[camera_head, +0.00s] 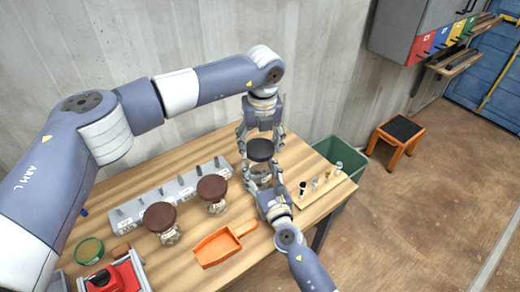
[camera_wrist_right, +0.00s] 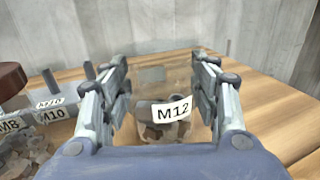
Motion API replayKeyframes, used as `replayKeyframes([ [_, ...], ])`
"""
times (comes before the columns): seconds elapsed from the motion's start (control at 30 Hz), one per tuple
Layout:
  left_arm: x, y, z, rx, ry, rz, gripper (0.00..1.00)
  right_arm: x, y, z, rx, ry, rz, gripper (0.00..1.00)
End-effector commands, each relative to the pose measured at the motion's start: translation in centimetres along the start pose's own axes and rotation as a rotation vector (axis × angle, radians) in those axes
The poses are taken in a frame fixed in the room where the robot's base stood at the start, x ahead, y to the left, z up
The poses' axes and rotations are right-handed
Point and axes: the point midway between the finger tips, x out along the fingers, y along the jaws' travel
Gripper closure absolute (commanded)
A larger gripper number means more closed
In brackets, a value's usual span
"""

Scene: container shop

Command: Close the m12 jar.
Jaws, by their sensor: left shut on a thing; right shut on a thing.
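The m12 jar (camera_head: 259,174) stands on the wooden table below a dark round lid (camera_head: 260,150). In the right wrist view the clear jar (camera_wrist_right: 165,128) carries an M12 label and holds small metal parts. My right gripper (camera_head: 261,170) is shut on the jar, with a finger on each side; it also shows in the right wrist view (camera_wrist_right: 165,105). My left gripper (camera_head: 260,144) reaches down from above and is shut on the lid. The lid is over the jar's mouth; I cannot tell whether it touches the rim. The lid does not show in the right wrist view.
Two jars with brown lids (camera_head: 160,217) (camera_head: 212,188) stand to the left, before a grey labelled rack (camera_head: 170,192). An orange scoop (camera_head: 218,246) lies in front. A small board with upright pieces (camera_head: 322,186) is at right. A green bin (camera_head: 350,160) stands beyond the table edge.

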Motion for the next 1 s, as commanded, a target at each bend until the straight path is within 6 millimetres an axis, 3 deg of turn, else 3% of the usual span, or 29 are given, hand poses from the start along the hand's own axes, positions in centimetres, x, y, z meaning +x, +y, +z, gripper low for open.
replayKeyframes([
  [0.17, 2.2, 0.0, -0.2, 0.000, -0.001, 0.002, 0.44, 0.0, 0.0, 0.0, 0.000, 0.000, 0.000, 0.87],
  [0.67, 2.2, 0.0, -0.2, 0.000, -0.002, 0.002, 0.44, 0.0, 0.0, 0.0, 0.000, 0.001, 0.000, 0.87],
  [1.0, 3.9, 0.0, -0.5, 0.002, -0.001, 0.001, 0.44, 0.0, 0.0, 0.0, 0.000, 0.001, 0.000, 0.87],
])
